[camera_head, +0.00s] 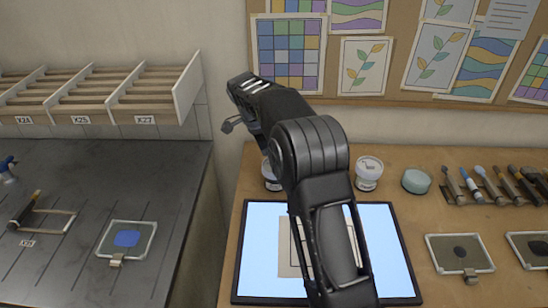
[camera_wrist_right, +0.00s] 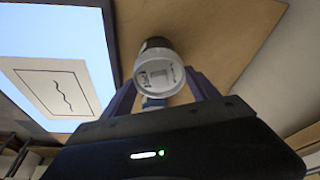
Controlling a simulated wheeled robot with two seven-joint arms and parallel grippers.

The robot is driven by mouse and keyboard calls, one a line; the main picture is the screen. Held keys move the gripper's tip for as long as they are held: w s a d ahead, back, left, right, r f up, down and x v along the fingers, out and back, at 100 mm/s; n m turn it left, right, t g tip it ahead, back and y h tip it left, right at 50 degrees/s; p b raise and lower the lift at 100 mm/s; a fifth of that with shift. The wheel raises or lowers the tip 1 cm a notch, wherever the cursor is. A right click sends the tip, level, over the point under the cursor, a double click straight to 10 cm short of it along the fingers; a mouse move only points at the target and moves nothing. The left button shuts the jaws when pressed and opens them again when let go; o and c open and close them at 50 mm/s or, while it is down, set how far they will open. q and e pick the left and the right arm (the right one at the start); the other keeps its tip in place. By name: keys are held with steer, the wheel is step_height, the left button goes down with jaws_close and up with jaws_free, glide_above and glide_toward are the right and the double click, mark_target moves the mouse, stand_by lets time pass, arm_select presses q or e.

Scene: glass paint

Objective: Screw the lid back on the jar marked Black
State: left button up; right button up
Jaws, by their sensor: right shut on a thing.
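A jar with a dark body (camera_wrist_right: 156,43) and a pale, lettered lid (camera_wrist_right: 158,73) shows between the fingers of my right gripper (camera_wrist_right: 165,82) in the right wrist view. The fingers are shut on the lid, one on each side. The lettering is too small to read, and I cannot tell how the lid sits on the jar. In the head view, part of the dark jar (camera_head: 270,180) shows beside my right arm, at the back left of the table. My arm hides the gripper's fingertips there. My left gripper is not in view.
A light pad (camera_head: 262,220) with paper lies in front of the jar. A white-lidded jar (camera_head: 368,170) and a teal jar (camera_head: 417,180) stand to the right, then a tool rack (camera_head: 487,198). A dark counter (camera_head: 120,180) lies left, across a gap.

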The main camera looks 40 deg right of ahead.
steer(key=o, duration=1.3)
steer(key=shift+o, duration=0.9)
steer(key=shift+r+p, duration=2.3)
steer(key=shift+r, duration=0.75)
